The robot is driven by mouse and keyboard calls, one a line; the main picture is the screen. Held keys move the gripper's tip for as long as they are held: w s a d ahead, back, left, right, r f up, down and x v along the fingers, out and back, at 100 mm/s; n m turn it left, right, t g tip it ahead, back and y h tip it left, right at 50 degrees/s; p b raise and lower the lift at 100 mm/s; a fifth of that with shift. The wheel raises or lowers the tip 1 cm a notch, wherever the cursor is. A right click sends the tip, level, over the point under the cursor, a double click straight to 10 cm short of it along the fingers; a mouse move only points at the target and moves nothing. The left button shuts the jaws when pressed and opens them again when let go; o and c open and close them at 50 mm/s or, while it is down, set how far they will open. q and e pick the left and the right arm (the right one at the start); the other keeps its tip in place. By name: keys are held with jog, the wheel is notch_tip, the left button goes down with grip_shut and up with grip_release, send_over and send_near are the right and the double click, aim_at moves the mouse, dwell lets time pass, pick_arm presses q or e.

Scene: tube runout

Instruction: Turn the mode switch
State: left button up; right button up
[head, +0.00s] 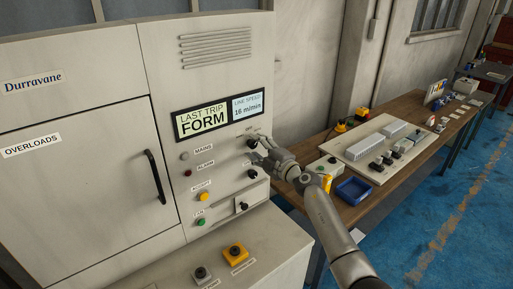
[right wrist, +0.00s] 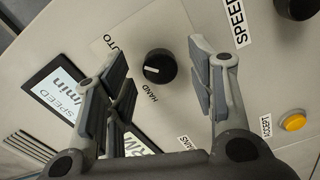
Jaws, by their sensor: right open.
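The mode switch is a round black knob (right wrist: 160,66) on the pale cabinet front, between the labels AUTO and HAND. A short white mark on it shows on the side toward HAND. In the head view the knob (head: 252,143) sits below the display, partly covered by my right gripper (head: 259,149). In the right wrist view my right gripper (right wrist: 160,55) is open, with one finger on either side of the knob in the picture. I cannot tell whether a finger touches it. My left gripper is not in view.
A display (head: 220,114) reads LAST TRIP FORM. A yellow button (right wrist: 293,122) labelled ACCEPT and another black knob (head: 253,174) are close by. A workbench with a blue bin (head: 353,190) and a white board of components (head: 392,147) stands at right.

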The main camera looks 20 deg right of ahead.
jog(key=shift+v, duration=2.85)
jog(key=shift+s, duration=0.1)
